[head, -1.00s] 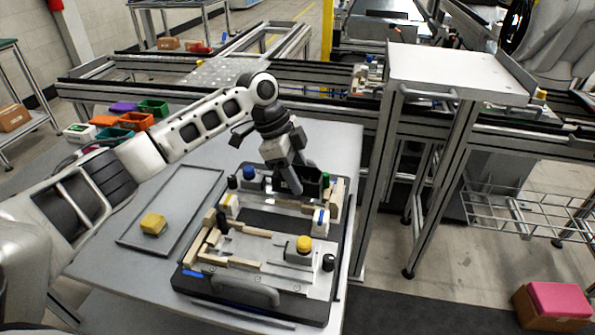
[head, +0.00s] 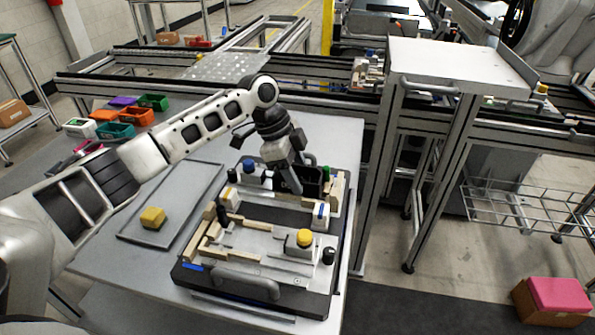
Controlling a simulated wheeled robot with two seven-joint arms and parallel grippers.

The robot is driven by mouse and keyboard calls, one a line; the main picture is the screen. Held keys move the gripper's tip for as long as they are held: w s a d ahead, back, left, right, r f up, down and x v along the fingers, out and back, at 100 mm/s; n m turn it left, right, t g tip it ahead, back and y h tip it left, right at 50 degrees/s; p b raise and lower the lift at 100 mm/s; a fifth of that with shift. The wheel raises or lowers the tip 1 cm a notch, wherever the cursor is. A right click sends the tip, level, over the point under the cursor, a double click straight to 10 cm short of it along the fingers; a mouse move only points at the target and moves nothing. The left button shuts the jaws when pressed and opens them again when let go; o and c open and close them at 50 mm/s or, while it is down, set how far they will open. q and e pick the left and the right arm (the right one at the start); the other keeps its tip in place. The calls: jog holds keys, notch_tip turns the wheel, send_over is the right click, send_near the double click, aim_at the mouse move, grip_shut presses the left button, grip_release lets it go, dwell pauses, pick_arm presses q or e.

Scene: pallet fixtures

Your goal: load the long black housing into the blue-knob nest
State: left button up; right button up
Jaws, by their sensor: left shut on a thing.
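The pallet fixture (head: 232,284) lies on the grey table with a nest at its far end and one at its near end. The blue knob (head: 248,165) stands at the far left corner of the far nest. The long black housing (head: 312,182) is at the far end of the fixture, right of the blue knob. My left gripper (head: 294,185) reaches down from above and is shut on the housing, partly hiding it. I cannot tell whether the housing is fully seated or slightly above the nest. The right gripper is out of view.
A yellow knob (head: 304,237) stands on the near nest, with a black knob (head: 328,256) beside it. A white-topped stand (head: 455,68) rises close on the right.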

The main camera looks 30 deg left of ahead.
pick_arm(q)
jog(key=o, duration=1.1)
jog(key=shift+f, duration=0.1)
jog(key=b+v, duration=0.1)
jog(key=v, duration=1.5)
jog(key=shift+a, duration=0.1)
